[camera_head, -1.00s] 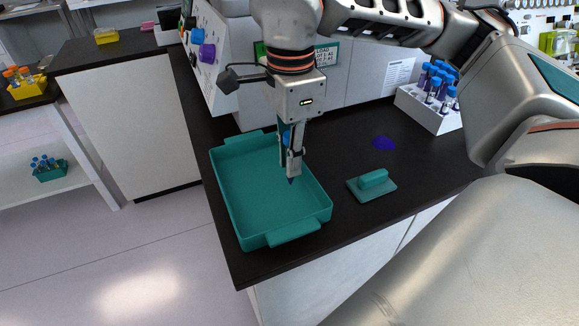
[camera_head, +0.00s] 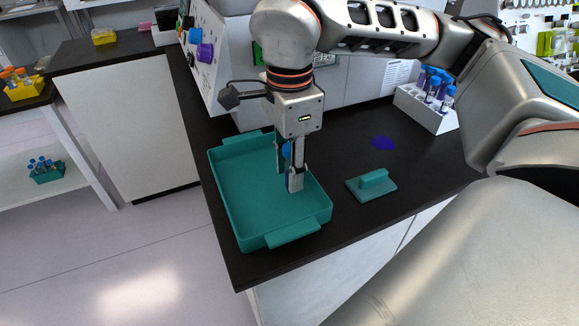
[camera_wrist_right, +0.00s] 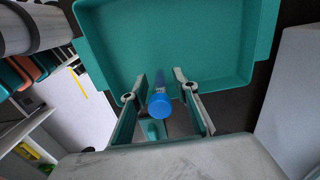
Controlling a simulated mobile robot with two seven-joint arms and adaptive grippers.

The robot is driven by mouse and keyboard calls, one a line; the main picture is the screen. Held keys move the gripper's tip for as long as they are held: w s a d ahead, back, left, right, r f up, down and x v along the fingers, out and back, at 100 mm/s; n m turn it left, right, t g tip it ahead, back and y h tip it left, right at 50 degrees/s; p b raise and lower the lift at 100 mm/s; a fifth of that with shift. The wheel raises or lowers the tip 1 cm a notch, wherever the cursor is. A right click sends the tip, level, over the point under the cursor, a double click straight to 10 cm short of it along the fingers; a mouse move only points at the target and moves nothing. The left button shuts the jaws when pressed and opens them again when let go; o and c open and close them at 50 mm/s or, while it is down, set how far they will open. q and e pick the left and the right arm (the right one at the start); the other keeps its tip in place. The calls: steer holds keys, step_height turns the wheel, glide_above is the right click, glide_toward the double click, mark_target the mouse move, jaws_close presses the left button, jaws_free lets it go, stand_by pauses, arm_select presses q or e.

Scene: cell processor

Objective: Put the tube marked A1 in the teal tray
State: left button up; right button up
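The teal tray (camera_head: 232,195) sits on the dark bench, and its floor also fills the upper part of the right wrist view (camera_wrist_right: 170,40). A blue-capped tube (camera_head: 287,150) is between the fingers of my right gripper (camera_head: 290,183), which reaches down into the tray. In the right wrist view the tube (camera_wrist_right: 160,104) shows cap-first, with gaps to the spread fingers (camera_wrist_right: 158,80) on both sides. The gripper is open around it. I cannot tell whether the tube touches the tray floor, and its marking is not readable. My left gripper is not in view.
A white rack (camera_head: 425,108) with several blue-capped tubes stands at the back right. A large machine (camera_head: 350,85) stands behind. The bench edge runs close to the tray's left.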

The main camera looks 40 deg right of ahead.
step_height(320, 180, up, 12)
steer(key=shift+r+p, duration=0.15)
steer(key=shift+p, duration=0.85)
